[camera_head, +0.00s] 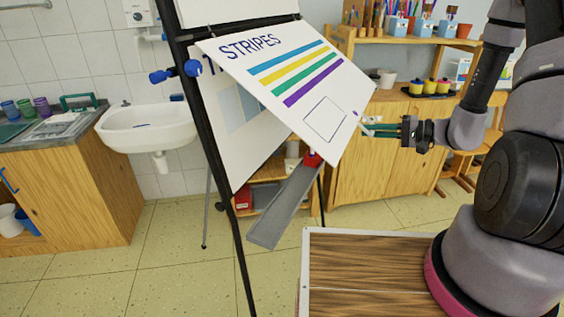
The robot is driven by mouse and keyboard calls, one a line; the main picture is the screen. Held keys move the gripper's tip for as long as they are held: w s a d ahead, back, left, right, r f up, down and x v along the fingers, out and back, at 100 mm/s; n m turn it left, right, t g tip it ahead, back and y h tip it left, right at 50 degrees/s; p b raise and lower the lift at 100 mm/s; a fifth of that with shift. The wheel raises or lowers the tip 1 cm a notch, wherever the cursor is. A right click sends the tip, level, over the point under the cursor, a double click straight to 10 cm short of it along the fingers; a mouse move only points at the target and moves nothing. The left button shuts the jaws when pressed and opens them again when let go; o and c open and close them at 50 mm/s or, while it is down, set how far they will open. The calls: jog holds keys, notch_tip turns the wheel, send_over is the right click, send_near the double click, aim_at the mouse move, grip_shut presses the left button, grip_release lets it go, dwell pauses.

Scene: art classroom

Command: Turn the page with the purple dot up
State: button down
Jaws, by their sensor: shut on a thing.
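The page (280,100) with the heading STRIPES is tilted, its lower right corner lifted out from the easel (188,90). It has blue, yellow, green and purple stripes and an empty outlined box. A small purple dot (355,113) shows near its lower right corner. My gripper (366,127) is shut on the page at that corner, beside the dot. A second page (232,125), with pale blue patches and mostly hidden heading, hangs behind it on the easel.
A grey easel tray (284,207) slopes below the page. A white sink (148,128) is at the left. A wooden cabinet (380,158) with pots and brush holders stands behind my gripper. Tiled floor is clear left of the easel.

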jog(key=shift+s+d+r, duration=0.2)
jog(key=shift+d+r, duration=0.25)
jog(key=shift+r, duration=0.15)
jog(key=shift+s+d+r, duration=0.2)
jog(key=shift+d+r, duration=0.2)
jog(key=shift+r, duration=0.2)
jog(key=s+d+r, duration=0.1)
jog(key=d+r, duration=0.3)
jog(key=r, duration=0.4)
jog(key=shift+r, duration=0.35)
notch_tip(320, 180, up, 9)
jog(key=d, duration=0.2)
jog(key=shift+s, duration=0.45)
jog(key=shift+r, duration=0.1)
notch_tip(320, 180, up, 9)
jog(key=shift+r, duration=0.15)
dwell(0.9)
